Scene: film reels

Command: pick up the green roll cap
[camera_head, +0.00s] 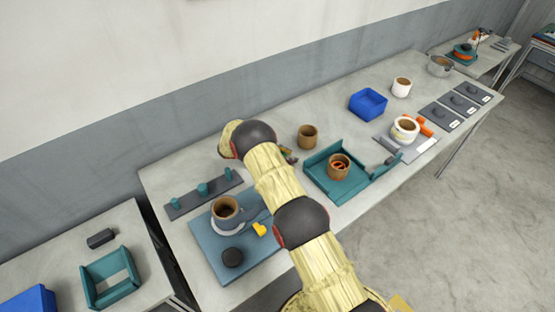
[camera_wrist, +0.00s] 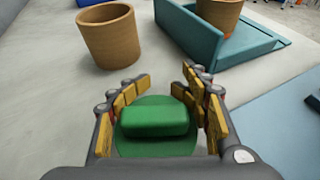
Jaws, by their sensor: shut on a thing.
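The green roll cap (camera_wrist: 155,121) is in the wrist view, a round green disc with a raised block-shaped grip on top. My gripper (camera_wrist: 165,82) has its yellow-padded fingers on either side of the raised grip and is shut on it. The disc edge shows below the grip between the fingers. In the head view my gripper (camera_head: 289,156) is mostly hidden behind my arm, and I cannot make out the cap there. From these views I cannot tell whether the cap touches the table.
A brown cup (camera_wrist: 109,38) stands just beyond the fingers. A teal tray (camera_wrist: 205,48) holding another brown cup (camera_wrist: 219,14) is at the right. A blue-grey board (camera_head: 203,245) carries a cup and a dark round piece. A blue bin (camera_head: 368,103) stands farther along the table.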

